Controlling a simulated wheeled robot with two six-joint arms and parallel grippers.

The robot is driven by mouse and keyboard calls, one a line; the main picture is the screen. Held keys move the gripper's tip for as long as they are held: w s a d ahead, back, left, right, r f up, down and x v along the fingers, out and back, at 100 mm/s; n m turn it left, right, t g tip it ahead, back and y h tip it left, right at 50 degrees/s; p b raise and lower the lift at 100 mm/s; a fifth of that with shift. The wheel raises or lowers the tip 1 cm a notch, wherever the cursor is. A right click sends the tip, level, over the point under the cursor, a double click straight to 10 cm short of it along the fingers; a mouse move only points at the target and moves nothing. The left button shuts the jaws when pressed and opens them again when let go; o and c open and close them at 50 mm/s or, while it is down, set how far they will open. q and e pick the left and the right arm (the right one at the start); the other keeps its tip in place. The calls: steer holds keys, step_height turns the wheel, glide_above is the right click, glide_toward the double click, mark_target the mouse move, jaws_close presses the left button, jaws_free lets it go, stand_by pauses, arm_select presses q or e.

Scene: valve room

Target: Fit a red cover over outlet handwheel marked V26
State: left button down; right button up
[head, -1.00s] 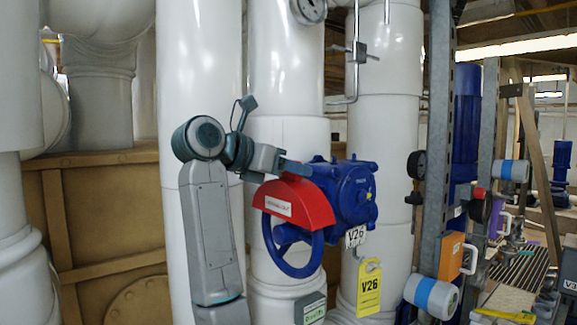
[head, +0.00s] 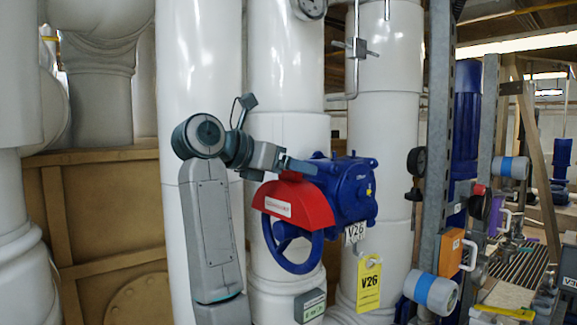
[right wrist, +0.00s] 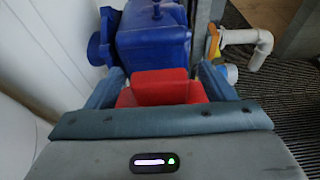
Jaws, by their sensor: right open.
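The blue outlet handwheel (head: 297,262) sits on the blue valve actuator (head: 345,190), above which no cover lies. A white tag marked V26 (head: 355,233) hangs below the actuator. The red cover (head: 300,200), with a white label, sits over the upper part of the handwheel; the lower rim shows below it. My right gripper (head: 298,167) is at the top of the cover. In the right wrist view the red cover (right wrist: 165,88) lies between the two open fingers; I cannot tell whether they touch it. My left gripper is not in view.
A yellow V26 tag (head: 369,285) hangs below the actuator. White pipes (head: 285,80) stand behind the valve. A grey steel post (head: 437,150) and an orange box (head: 451,256) are to the right. A brown panel (head: 100,220) is at the left.

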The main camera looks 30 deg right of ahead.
steer(key=shift+a, duration=0.3)
steer(key=b+v, duration=0.3)
steer(key=v, duration=0.7)
steer(key=shift+r, duration=0.15)
steer(key=shift+a, duration=0.1)
